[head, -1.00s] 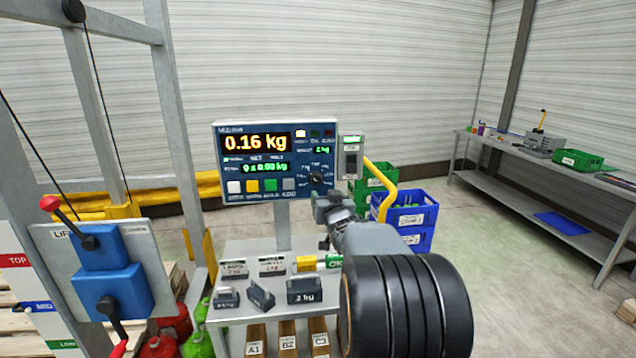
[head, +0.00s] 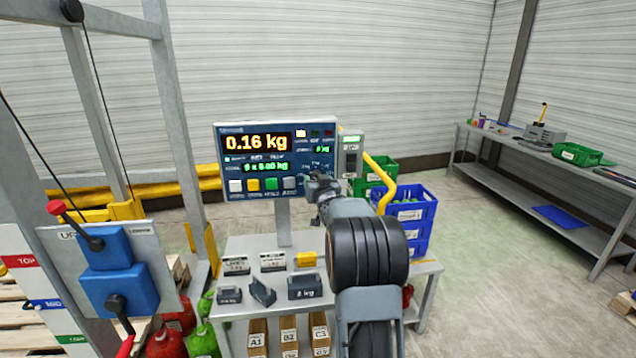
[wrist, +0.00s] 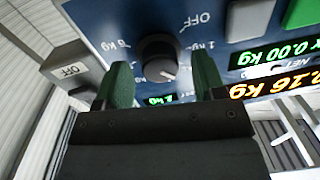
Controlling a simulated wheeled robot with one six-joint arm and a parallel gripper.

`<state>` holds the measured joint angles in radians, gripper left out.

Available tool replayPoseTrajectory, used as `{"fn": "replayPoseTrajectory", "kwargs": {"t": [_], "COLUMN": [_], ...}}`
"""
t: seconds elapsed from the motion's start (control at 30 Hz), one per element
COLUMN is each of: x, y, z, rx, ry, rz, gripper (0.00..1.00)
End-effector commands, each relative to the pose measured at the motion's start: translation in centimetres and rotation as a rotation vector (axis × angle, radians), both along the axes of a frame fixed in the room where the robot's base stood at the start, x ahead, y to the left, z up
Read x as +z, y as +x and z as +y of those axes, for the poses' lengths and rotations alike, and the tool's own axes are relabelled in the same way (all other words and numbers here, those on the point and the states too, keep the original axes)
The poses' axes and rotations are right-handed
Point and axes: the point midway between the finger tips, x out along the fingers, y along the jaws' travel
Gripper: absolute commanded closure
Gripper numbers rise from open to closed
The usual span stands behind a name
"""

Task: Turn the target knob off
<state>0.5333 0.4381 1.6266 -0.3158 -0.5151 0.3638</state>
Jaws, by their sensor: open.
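The black round knob (wrist: 158,56) is on the blue panel of the scale display (head: 250,185). Printed labels surround it, including OFF (wrist: 197,20) and kg markings. A pale mark shows near the knob's lower edge in the wrist view. My gripper (wrist: 163,72) is open, with one green finger on each side of the knob in that view. I cannot tell whether the fingers touch it. In the head view my gripper (head: 320,184) is at the panel's lower right and hides the knob.
A grey switch box (head: 350,160) adjoins the panel's right edge. Weights, including a grey one (head: 305,287), lie on the table (head: 235,247) below. A yellow curved handle (head: 380,175) and blue crates (head: 412,215) stand to the right. A lever box (head: 115,270) is at left.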

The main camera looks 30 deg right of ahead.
Motion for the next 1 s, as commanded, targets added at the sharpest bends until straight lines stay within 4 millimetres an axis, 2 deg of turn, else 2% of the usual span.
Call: {"fn": "replayPoseTrajectory", "kwargs": {"t": [0.1, 0.6, 1.0], "x": [0.01, 0.03, -0.27], "y": [-0.01, -0.03, -0.05], "z": [0.01, 0.01, 0.02], "rx": [0.000, 0.000, 0.000], "ry": [0.000, 0.000, -0.093], "rz": [0.000, 0.000, 0.040], "gripper": [0.37, 0.85, 0.85]}}
